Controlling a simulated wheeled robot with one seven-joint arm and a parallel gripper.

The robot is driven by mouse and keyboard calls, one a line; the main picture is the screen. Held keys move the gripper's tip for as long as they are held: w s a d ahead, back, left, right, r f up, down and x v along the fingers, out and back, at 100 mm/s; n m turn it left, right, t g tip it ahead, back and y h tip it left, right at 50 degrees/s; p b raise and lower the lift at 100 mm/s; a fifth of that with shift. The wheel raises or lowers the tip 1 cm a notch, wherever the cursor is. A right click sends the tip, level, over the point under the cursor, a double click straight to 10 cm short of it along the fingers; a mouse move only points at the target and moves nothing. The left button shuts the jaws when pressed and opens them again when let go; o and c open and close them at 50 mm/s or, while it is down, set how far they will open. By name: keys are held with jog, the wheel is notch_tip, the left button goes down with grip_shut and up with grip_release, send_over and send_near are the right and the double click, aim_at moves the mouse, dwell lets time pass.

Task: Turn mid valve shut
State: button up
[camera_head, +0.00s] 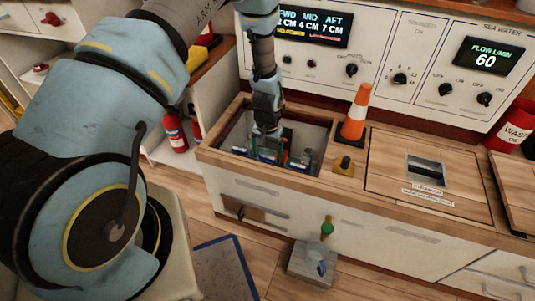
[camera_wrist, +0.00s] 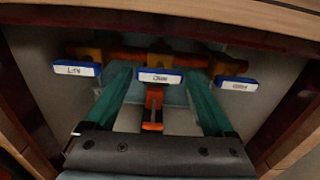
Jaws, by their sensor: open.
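The mid valve has a blue handle (camera_wrist: 160,76) with a white label that reads upside down, in the middle of a row of three in the wrist view. An orange-brown pipe (camera_wrist: 125,53) runs behind the row. My gripper (camera_wrist: 160,84) is open, its two green fingers spread to either side of the mid handle. I cannot tell whether they touch it. Two other blue handles, the left one (camera_wrist: 77,69) and the right one (camera_wrist: 236,83), sit outside the fingers. In the head view my gripper (camera_head: 268,150) reaches down into the open compartment and partly hides the valves.
The compartment's wooden rim (camera_head: 225,160) surrounds my gripper closely. The display (camera_head: 314,24) shows FWD, MID and AFT levels; the flow display (camera_head: 487,57) reads 60.

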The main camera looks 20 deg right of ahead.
aim_at(267, 157)
notch_tip(267, 157, up, 11)
jog(key=p, duration=0.1)
dwell(0.4)
dwell(0.3)
